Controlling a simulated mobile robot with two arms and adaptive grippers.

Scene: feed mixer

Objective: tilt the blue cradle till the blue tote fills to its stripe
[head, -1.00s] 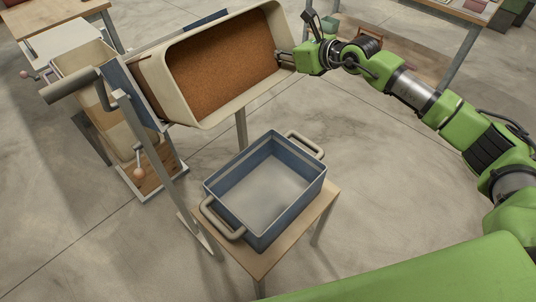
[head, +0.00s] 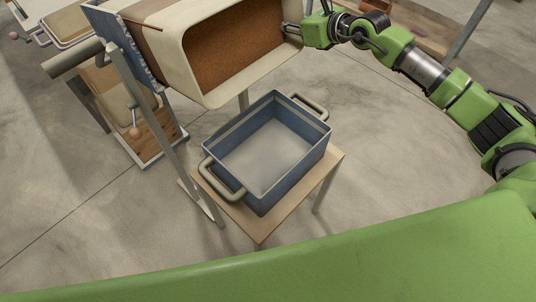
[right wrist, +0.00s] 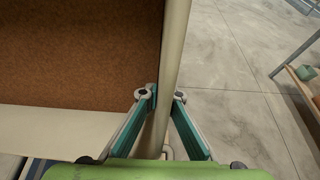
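The blue cradle (head: 122,45) shows at the upper left. It carries a cream bin (head: 196,88) tipped on its side, with its mouth facing the blue tote. Brown feed (head: 232,50) lies inside the bin; none is seen falling. The blue tote (head: 252,184) stands upright on a small table, below and in front of the bin. Its grey floor is bare, and a pale band runs along its inner wall. My right gripper (head: 290,30) is shut on the bin's right rim; in the right wrist view the fingers (right wrist: 162,98) sit on both sides of that rim. My left gripper is out of view.
The tote's small wooden table (head: 262,228) has little spare room. A grey metal post (head: 150,120) with a handle stands left of the tote. A knob (head: 135,132) hangs behind it, over a wooden base. Open concrete floor (head: 385,165) lies to the right.

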